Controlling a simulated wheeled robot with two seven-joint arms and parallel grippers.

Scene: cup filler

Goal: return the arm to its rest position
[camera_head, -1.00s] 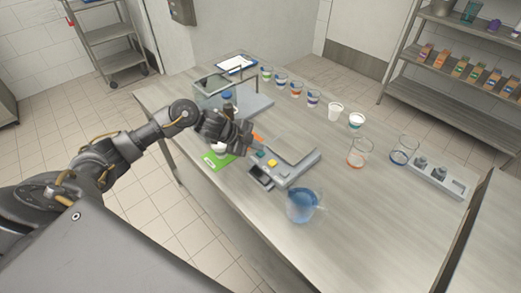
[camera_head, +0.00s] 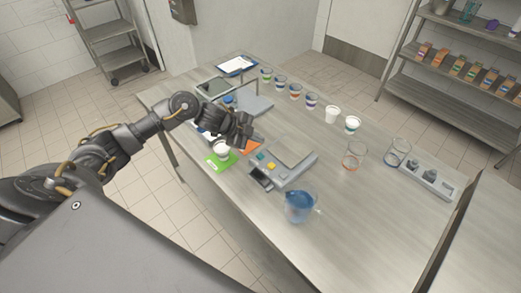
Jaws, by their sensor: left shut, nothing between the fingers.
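My left arm comes in from the left, and its gripper (camera_head: 245,131) hangs over the table near the green mat and the orange mat. The gripper is shut and holds nothing. A white cup (camera_head: 222,149) stands on the green mat (camera_head: 214,162), just below and left of the gripper. Part of the orange mat (camera_head: 252,147) shows below the fingers. My right gripper is not in view.
A scale (camera_head: 291,153) sits right of the gripper, with a jug of blue liquid (camera_head: 299,204) in front. Several cups line the back edge, including a white one (camera_head: 333,114). The front right tabletop is clear.

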